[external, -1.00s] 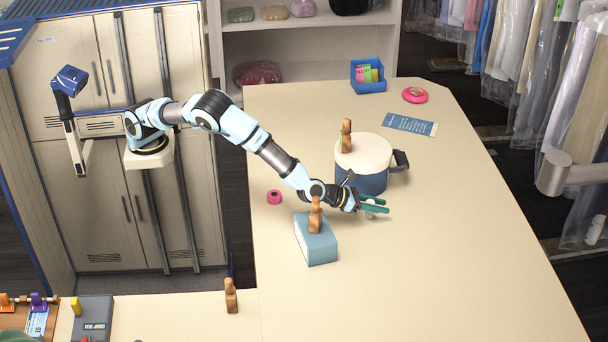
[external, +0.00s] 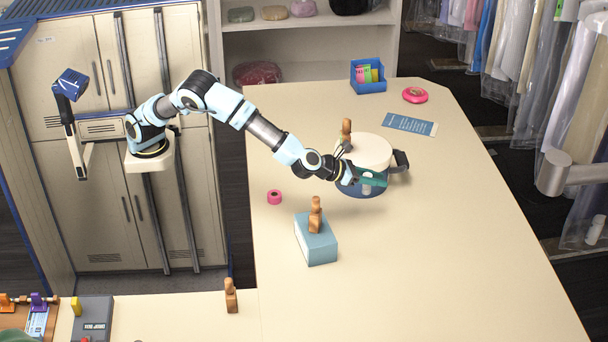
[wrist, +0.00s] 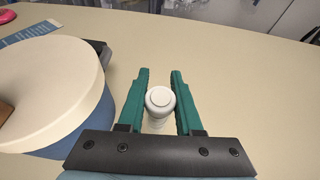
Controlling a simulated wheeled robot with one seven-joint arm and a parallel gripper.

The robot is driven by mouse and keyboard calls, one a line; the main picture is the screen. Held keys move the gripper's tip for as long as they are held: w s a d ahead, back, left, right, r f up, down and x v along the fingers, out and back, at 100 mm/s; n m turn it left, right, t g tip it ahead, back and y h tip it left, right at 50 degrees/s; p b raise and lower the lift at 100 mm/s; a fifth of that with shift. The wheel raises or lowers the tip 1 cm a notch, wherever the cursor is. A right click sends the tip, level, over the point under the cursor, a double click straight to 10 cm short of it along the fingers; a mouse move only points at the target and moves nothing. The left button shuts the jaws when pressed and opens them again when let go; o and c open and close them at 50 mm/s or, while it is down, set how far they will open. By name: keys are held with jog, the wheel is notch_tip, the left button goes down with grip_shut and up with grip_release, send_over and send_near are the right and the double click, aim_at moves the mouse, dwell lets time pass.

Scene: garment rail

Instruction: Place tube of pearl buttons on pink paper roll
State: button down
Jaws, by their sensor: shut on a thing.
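The tube of pearl buttons, a white cylinder with a round cap (wrist: 160,98), stands upright between the green fingers of my gripper (wrist: 160,92) in the wrist view. In the external view my gripper (external: 373,180) is shut on the tube (external: 366,190), in front of the blue pot. A small pink roll with a dark centre (external: 274,197), which looks like the pink paper roll, lies on the counter left of my gripper, well apart from it. It is not in the wrist view.
The blue pot with a cream lid (external: 366,150) is close by my gripper. A blue box (external: 317,245) with a wooden figure on it (external: 316,213) stands in front. A pink disc (external: 415,95) and a blue card (external: 409,124) lie at the back. The right counter is clear.

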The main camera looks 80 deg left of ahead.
jog(key=s+a+r+n+g+y, duration=0.1)
jog(key=s+a+n+y, duration=0.2)
jog(key=s+a, duration=0.7)
jog(key=s+a+r+n+g+y, duration=0.1)
jog(key=s+a+n+y, duration=0.25)
jog(key=s, duration=1.35)
jog(key=f, duration=0.6)
jog(key=f+p, duration=0.1)
jog(key=f, duration=0.2)
jog(key=shift+d+f, duration=0.1)
jog(key=shift+d, duration=0.15)
jog(key=shift+f, duration=0.15)
jog(key=c, duration=0.6)
grip_release()
jog(key=shift+g, duration=0.3)
jog(key=b+v, duration=0.2)
jog(key=v, duration=1)
jog(key=shift+b, duration=0.4)
